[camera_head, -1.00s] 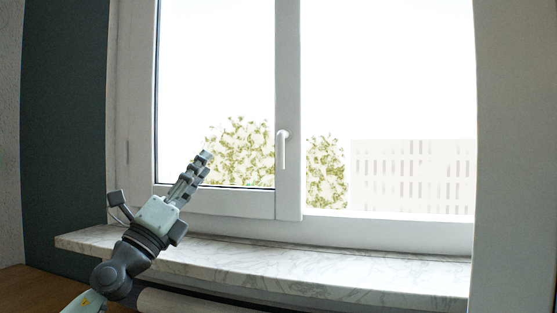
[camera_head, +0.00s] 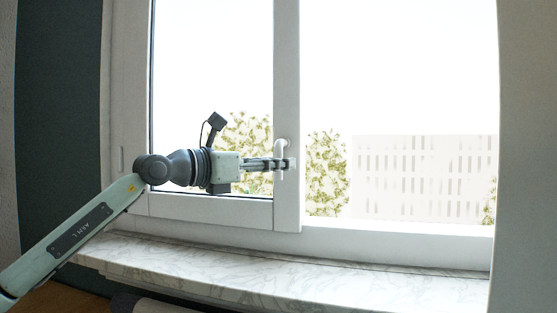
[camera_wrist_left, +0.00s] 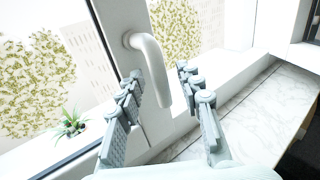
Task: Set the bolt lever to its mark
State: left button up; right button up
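The white bolt lever (camera_head: 281,145) is the handle on the window's middle frame post, and it hangs down. In the left wrist view the lever (camera_wrist_left: 152,62) runs from its round base at the upper left down between my fingers. My left gripper (camera_head: 289,163) is at the lever, level with its lower part, its arm coming in from the left. In the left wrist view the gripper (camera_wrist_left: 160,71) is open, one finger on each side of the lever, with a gap visible at the right finger. I cannot see a mark. My right gripper is out of view.
The window sash frame (camera_head: 287,60) stands close behind the lever. A marble sill (camera_head: 300,270) runs below, clear where it shows. A small green plant (camera_wrist_left: 70,125) shows beyond the glass in the left wrist view. A wall edge (camera_head: 525,150) stands at the right.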

pick_arm(q)
jog(key=shift+w+d, duration=0.3)
jog(key=shift+d, duration=0.05)
jog(key=shift+c, duration=0.5)
grip_shut()
